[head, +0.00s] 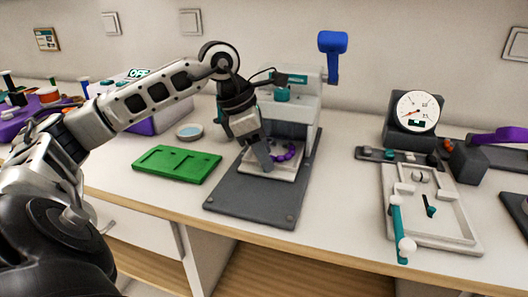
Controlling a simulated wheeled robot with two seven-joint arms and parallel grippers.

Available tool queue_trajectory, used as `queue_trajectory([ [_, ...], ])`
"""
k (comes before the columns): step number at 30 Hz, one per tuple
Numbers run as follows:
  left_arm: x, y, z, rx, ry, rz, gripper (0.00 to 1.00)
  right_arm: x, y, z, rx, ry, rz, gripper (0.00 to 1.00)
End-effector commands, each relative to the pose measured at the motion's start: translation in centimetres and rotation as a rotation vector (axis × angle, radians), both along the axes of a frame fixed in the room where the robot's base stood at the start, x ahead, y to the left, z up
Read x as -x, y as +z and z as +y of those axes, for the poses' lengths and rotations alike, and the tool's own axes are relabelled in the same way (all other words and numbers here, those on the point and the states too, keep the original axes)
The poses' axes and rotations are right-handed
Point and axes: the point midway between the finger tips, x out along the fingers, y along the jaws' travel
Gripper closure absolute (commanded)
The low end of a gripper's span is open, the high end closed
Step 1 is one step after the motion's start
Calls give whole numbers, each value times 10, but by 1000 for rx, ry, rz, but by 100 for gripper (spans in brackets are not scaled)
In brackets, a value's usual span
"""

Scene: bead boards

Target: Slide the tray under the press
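The press (303,95) stands at the back middle, with a blue handle (333,43) raised at its right and a dark grey base plate (248,205) reaching toward the front edge. A small white tray (290,171) sits on the base plate at the press's opening, with a curve of purple beads (287,153) on it. My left gripper (264,160) points down at the tray's left part and hides some of it. Whether its fingers are apart or touch the tray cannot be told. My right gripper is out of view.
A green board (177,164) and a small round dish (189,131) lie left of the press. A white box marked OFF (165,108) stands behind them. At right are a dial gauge (416,112) and a white fixture (455,232). The counter between press and fixture is clear.

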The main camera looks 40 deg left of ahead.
Motion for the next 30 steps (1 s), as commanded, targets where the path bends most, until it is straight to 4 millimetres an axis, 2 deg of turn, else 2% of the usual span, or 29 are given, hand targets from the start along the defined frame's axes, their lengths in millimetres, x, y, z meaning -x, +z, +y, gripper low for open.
queue_trajectory([
  [6, 1, 2, 0, 0, -2, 2, 57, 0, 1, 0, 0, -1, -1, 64],
  [11, 6, 20, 5, -2, -1, 0, 57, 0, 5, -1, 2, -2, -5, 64],
  [17, 19, 65, 16, -2, 2, -3, 57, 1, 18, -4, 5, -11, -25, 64],
  [24, 36, 117, 30, 0, 1, -3, 57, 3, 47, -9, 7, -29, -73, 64],
  [30, 45, 142, 37, 1, 0, -1, 57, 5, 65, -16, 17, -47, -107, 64],
])
